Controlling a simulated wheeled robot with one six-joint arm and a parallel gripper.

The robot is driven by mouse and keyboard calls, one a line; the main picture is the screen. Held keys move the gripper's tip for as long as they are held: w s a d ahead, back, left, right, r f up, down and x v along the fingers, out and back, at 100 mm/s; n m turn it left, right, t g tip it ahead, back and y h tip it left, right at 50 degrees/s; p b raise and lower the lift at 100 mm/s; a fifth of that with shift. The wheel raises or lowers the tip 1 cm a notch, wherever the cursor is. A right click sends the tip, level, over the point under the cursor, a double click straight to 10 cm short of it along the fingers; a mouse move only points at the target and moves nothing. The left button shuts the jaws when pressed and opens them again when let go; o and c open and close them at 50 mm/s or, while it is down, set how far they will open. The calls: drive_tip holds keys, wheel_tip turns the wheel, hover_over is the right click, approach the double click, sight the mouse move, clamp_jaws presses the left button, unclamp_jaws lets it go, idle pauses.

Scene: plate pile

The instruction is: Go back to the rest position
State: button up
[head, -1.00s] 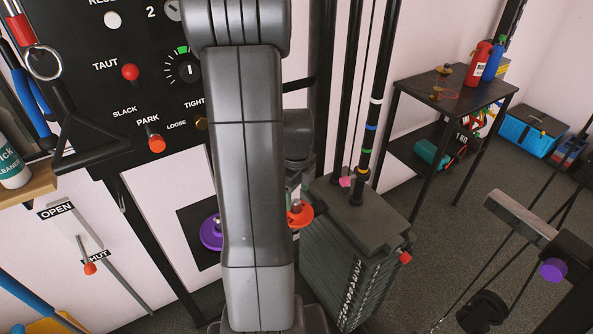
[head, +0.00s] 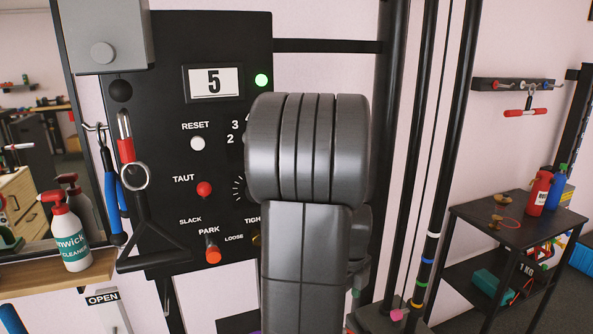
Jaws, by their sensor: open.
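My arm (head: 308,150) stands folded upright in the middle of the head view, its rounded elbow at the top. My gripper is not in view; the arm's links hide whatever is behind them. The arm covers part of the black control panel (head: 160,170), including most of the dial.
A black triangular handle (head: 150,240) hangs left of the arm. A spray bottle (head: 68,232) stands on a wooden shelf (head: 60,272). Black upright posts (head: 420,150) stand just right of the arm. A dark table (head: 520,230) with bottles is farther right.

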wheel_tip(320, 180, down, 14)
drive_tip(key=shift+r+b, duration=0.25)
drive_tip(key=shift+b, duration=0.45)
drive_tip(key=shift+r+p, duration=0.3)
drive_tip(key=shift+r, duration=0.15)
